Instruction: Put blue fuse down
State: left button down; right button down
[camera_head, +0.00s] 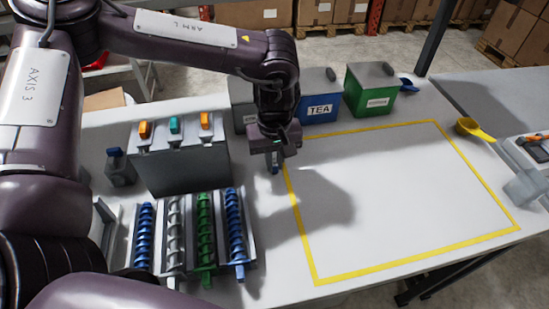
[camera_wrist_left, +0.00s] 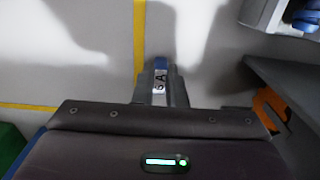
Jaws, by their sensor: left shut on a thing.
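The blue fuse (camera_wrist_left: 160,78) has a blue end and a pale label with dark letters. It is between the fingers of my left gripper in the left wrist view. In the head view, my left gripper (camera_head: 274,160) points down just left of the yellow-outlined area, and a bit of the blue fuse (camera_head: 274,169) shows at its tips. The gripper is shut on the fuse. I cannot tell whether the fuse touches the table (camera_head: 268,215). My right gripper is not in view.
A grey block (camera_head: 185,165) with orange and teal tops stands left of the gripper. Spiral dispensers (camera_head: 203,235) stand in front of it. A blue TEA tin (camera_head: 318,110) and a green tin (camera_head: 368,92) stand behind. The yellow-outlined area (camera_head: 400,195) is clear.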

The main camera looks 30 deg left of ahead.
pick_arm(q)
jog(key=shift+s+f, duration=0.1)
jog(key=shift+f, duration=0.05)
jog(key=c, duration=1.5)
grip_release()
